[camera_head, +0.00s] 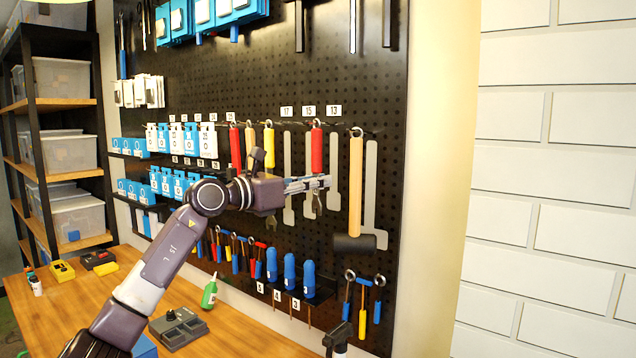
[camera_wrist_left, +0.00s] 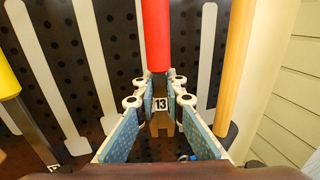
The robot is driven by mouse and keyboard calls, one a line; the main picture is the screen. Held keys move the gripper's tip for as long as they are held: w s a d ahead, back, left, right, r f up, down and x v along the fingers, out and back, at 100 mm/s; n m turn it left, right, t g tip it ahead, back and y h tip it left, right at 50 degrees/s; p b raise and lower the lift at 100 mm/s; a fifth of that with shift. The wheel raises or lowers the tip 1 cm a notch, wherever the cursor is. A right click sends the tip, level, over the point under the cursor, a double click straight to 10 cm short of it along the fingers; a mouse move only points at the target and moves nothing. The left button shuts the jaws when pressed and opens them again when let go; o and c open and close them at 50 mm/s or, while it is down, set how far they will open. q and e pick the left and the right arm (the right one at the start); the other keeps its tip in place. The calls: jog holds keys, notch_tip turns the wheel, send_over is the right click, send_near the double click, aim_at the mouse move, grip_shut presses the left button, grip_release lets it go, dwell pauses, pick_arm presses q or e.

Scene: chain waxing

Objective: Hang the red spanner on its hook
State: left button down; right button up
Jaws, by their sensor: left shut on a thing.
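The red spanner (camera_head: 317,151) hangs upright in front of the black pegboard, its ring at the top near a hook (camera_head: 316,122). I cannot tell whether the ring is on the hook. My left gripper (camera_head: 322,183) is shut on the spanner's metal shaft, below the red handle. In the left wrist view my left gripper (camera_wrist_left: 159,98) closes its pads around the shaft, which bears a "13" label, and the red handle (camera_wrist_left: 156,35) rises above. The spanner's jaw shows below the fingers.
A wooden-handled mallet (camera_head: 355,190) hangs close to the right. Pale tool outlines (camera_head: 287,165) flank the spanner. Other handles, one yellow (camera_head: 268,148) and one red (camera_head: 235,148), hang to the left. Blue-handled tools (camera_head: 289,270) sit below. A wooden bench (camera_head: 245,335) runs underneath.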

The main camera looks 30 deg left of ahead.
dwell(0.3)
pick_arm(q)
jog(key=c, duration=1.9)
grip_release()
jog(key=shift+c, duration=0.2)
jog(key=b+v, duration=0.6)
jog(key=v, duration=0.3)
